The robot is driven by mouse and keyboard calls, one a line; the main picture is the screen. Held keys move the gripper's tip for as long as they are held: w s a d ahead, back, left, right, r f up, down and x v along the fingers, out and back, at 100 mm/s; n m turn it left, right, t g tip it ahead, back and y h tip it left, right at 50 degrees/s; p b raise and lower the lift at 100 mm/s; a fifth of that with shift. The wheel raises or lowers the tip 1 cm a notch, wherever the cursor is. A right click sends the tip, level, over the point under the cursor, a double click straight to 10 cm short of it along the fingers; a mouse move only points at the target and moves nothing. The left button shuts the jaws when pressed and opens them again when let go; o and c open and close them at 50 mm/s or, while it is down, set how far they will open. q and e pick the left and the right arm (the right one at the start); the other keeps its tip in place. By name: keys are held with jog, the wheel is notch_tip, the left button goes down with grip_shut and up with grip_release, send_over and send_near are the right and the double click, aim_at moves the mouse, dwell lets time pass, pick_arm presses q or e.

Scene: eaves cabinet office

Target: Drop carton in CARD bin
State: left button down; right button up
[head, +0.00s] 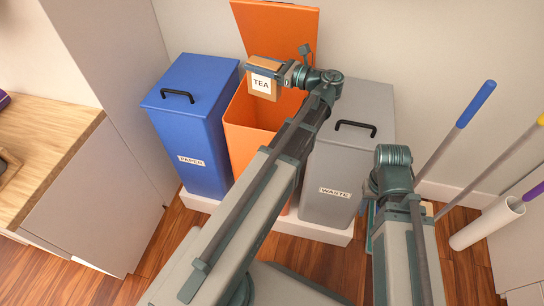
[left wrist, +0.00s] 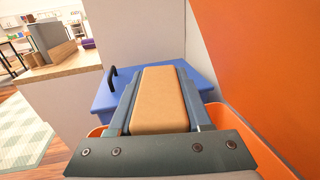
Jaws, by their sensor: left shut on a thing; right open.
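A tan tea carton (head: 262,84) with a white TEA label is held in my left gripper (head: 264,68). In the head view it hangs over the open mouth of the orange bin (head: 240,140). In the left wrist view, the carton (left wrist: 160,98) sits between the two fingers, which are shut on its sides. The orange bin's lid (head: 275,28) stands raised at the back. Its front label is hidden behind my left arm, so I cannot read CARD. My right arm is at the right; its gripper is hidden.
A blue PAPER bin (head: 200,130) with a closed lid stands left of the orange bin. A grey WASTE bin (head: 335,180), also closed, stands right. A wooden counter (head: 45,155) is at the far left. Long-handled tools (head: 460,130) lean at the right.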

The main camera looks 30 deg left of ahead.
aim_at(259, 81)
pick_arm(q)
jog(key=shift+f+b, duration=3.05)
jog(key=shift+c, duration=1.3)
grip_release()
jog(key=shift+r, duration=0.1)
notch_tip(259, 81, up, 4)
jog(key=p, duration=0.4)
jog(key=s+d+p, duration=0.1)
jog(key=s+d, duration=0.7)
jog(key=s, duration=0.5)
jog(key=shift+s+d+r, duration=0.25)
jog(key=shift+d+r, duration=0.05)
jog(key=shift+r, duration=0.15)
